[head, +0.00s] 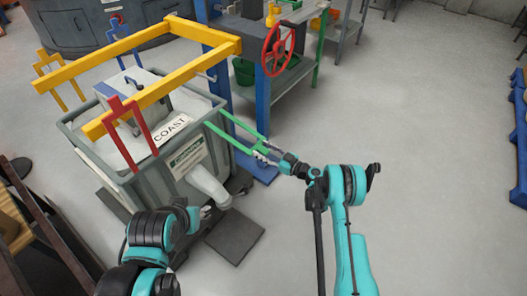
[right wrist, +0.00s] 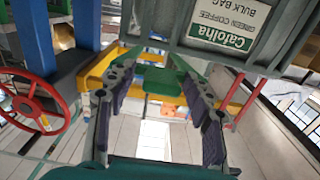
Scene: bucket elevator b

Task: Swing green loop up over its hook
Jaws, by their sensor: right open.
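The green loop (head: 233,128) sticks out from the right side of the grey bin, as two bars sloping down to its outer end. My right gripper (head: 268,154) is at that outer end. In the right wrist view the right gripper (right wrist: 156,72) has its fingers spread, with the green loop (right wrist: 152,80) crossing between and just beyond the fingertips. Contact cannot be told. The green loop's hook cannot be made out. My left gripper (head: 206,211) is low in front of the bin, small and partly hidden; its jaws are unclear.
The grey bin (head: 95,160) carries a yellow frame (head: 190,77) above it and a red loop (head: 130,138) at the front bar. A blue post (head: 262,105) and red handwheel (head: 277,50) stand behind the green loop.

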